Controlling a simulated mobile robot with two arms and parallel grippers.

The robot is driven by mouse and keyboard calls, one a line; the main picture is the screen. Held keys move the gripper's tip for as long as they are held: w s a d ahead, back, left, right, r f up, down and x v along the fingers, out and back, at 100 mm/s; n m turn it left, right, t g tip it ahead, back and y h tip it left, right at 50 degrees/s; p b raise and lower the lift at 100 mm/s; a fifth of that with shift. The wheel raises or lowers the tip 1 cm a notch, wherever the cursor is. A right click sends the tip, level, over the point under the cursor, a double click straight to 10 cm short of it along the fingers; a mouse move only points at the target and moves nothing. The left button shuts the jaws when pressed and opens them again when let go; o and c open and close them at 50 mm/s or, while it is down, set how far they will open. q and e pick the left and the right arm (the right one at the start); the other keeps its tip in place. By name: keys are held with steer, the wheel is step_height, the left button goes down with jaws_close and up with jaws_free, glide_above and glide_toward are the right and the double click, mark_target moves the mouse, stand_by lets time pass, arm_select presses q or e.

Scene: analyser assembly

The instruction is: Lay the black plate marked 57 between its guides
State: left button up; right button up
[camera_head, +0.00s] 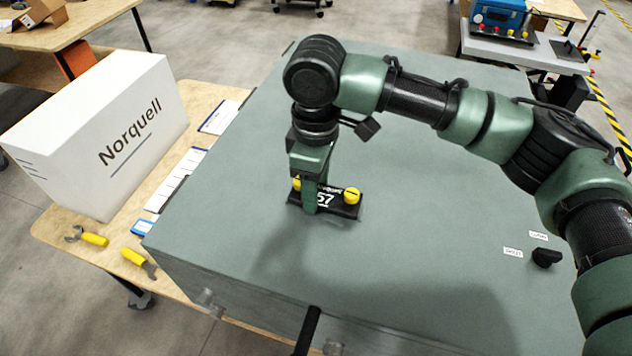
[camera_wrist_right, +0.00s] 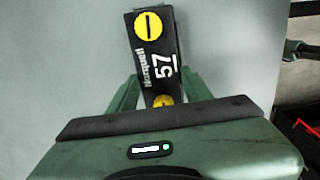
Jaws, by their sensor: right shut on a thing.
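The black plate marked 57 (camera_head: 340,207) has white lettering and two yellow slotted knobs. It is at the left-middle of the large grey-green top face in the head view, flat or nearly so; I cannot tell whether it touches the surface. My right gripper (camera_head: 311,206) points down and is shut on the plate near its left part. In the right wrist view the plate (camera_wrist_right: 155,55) runs up from between the fingers of the gripper (camera_wrist_right: 160,90), with the near knob partly hidden by the gripper body. I cannot make out guides. My left gripper does not show.
The grey-green housing (camera_head: 400,270) has a broad clear top, with a black knob (camera_head: 546,257) and small labels at right. A white Norquell box (camera_head: 95,135) and yellow-handled tools (camera_head: 138,260) lie on the wooden bench (camera_head: 75,235) at left.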

steer(key=shift+f, duration=0.55)
steer(key=o, duration=1.6)
steer(key=shift+c, duration=0.2)
step_height(320, 180, up, 7)
steer(key=p, duration=0.8)
steer(key=shift+s, duration=0.1)
